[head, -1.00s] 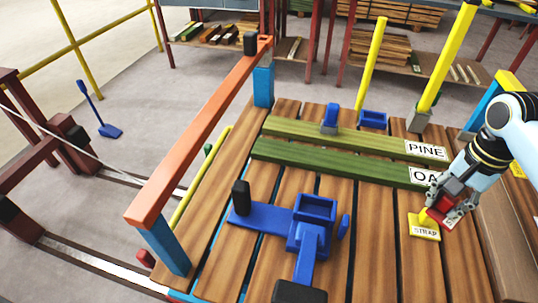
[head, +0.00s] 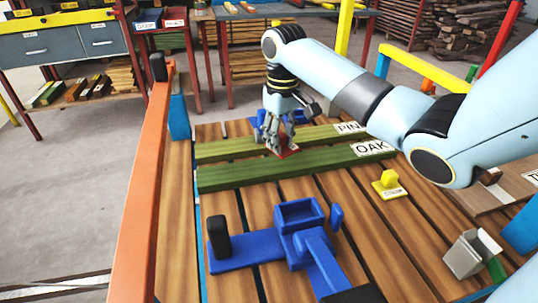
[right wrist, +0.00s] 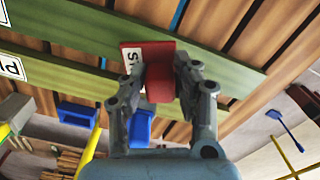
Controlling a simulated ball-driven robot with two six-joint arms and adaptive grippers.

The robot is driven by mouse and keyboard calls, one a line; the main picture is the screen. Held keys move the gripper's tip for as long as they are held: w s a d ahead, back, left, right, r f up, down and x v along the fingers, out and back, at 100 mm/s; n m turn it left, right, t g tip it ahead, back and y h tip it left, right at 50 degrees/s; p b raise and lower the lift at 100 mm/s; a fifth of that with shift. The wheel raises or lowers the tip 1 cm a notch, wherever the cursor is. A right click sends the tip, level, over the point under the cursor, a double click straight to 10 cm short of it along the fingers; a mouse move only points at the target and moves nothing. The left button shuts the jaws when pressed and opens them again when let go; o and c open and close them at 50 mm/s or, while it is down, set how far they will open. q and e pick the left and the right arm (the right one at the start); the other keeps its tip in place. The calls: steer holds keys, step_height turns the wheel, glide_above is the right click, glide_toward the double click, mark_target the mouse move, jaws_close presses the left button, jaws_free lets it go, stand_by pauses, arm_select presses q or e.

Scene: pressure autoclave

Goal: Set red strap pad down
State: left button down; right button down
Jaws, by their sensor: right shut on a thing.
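The red strap pad is a red block on a flat plate with a white label. It shows in the head view (head: 288,153), mostly hidden by my right gripper (head: 280,143). In the right wrist view, the red strap pad (right wrist: 159,82) sits between the two fingers of my right gripper (right wrist: 160,75), which are shut on it. The pad is over the green beams, around the gap between the PINE beam (head: 225,149) and the OAK beam (head: 270,172). I cannot tell whether it touches them. My left gripper is not in view.
A yellow strap pad (head: 390,182) stands on the wooden deck at the right. A blue clamp fixture (head: 300,235) fills the near middle of the deck. An orange rail (head: 140,200) runs along the left. A grey container (head: 463,255) stands at the near right.

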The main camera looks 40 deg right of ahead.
mark_target(272, 168)
steer(key=shift+w+a+f, duration=0.65)
steer(key=shift+w+a, duration=0.05)
step_height(272, 168, down, 4)
steer(key=shift+f+b, duration=0.1)
steer(key=shift+b, duration=0.6)
steer(key=c, duration=1)
jaws_free()
step_height(272, 168, up, 12)
steer(key=p, duration=0.3)
